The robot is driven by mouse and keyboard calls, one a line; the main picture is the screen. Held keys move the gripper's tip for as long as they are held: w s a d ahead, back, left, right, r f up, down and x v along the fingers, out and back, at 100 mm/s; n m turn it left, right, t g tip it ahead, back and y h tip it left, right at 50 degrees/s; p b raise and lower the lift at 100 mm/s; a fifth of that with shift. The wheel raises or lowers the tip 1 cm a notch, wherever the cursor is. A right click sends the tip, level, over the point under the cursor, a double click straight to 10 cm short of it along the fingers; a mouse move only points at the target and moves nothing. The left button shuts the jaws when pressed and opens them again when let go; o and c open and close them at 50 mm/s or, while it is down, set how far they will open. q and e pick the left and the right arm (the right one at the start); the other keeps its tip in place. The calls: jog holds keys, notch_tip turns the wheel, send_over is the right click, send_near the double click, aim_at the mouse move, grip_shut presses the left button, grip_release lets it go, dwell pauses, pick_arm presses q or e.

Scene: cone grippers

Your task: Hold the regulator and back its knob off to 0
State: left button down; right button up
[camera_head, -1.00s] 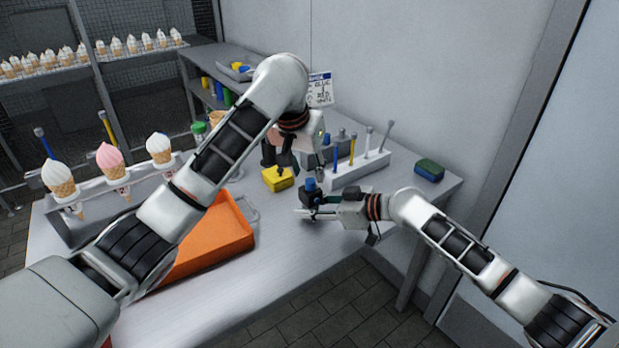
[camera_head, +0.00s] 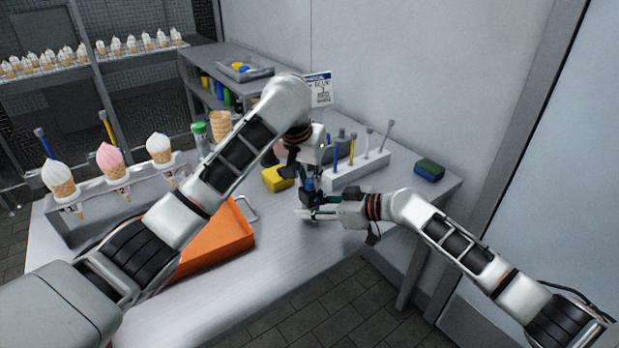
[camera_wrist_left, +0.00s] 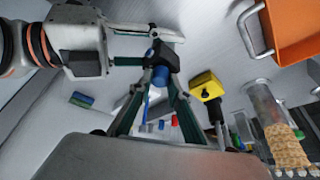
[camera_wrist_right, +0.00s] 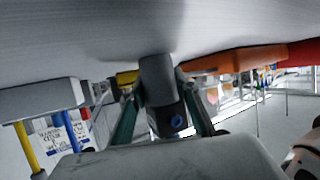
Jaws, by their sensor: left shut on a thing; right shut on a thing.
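The regulator is a small dark block (camera_wrist_right: 158,85) with a blue knob (camera_wrist_left: 160,75) on top. My right gripper (camera_head: 312,212) is shut on the regulator's body from the right, low over the table; the right wrist view shows the block between its fingers. My left gripper (camera_head: 308,178) comes down from above, with its fingertips closed around the blue knob. In the left wrist view the knob sits between the left fingertips (camera_wrist_left: 160,82). The left gripper partly hides the knob in the head view. The knob's markings cannot be read.
A yellow block (camera_head: 275,179) stands just left of the grippers. An orange tray (camera_head: 215,243) lies farther left. A white rack (camera_head: 358,171) of upright rods is behind, and a blue-green sponge (camera_head: 429,169) lies at right. Ice-cream cones (camera_head: 110,160) stand in a holder at left.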

pick_arm(q)
jog(key=m+h, duration=0.1)
jog(key=m, duration=0.2)
jog(key=shift+a+m+g, duration=0.15)
jog(key=shift+m+g, duration=0.15)
jog(key=shift+g, duration=0.1)
jog(key=shift+w+m+g+h, duration=0.1)
jog(key=shift+m+g+h, duration=0.2)
jog(key=shift+m, duration=0.7)
jog(key=shift+w+m+g+h, duration=0.1)
jog(key=shift+m+g+h, duration=0.2)
jog(key=shift+m, duration=1)
jog(key=c, duration=1.9)
grip_release()
jog(key=v, duration=1.2)
jog(key=shift+a, duration=0.1)
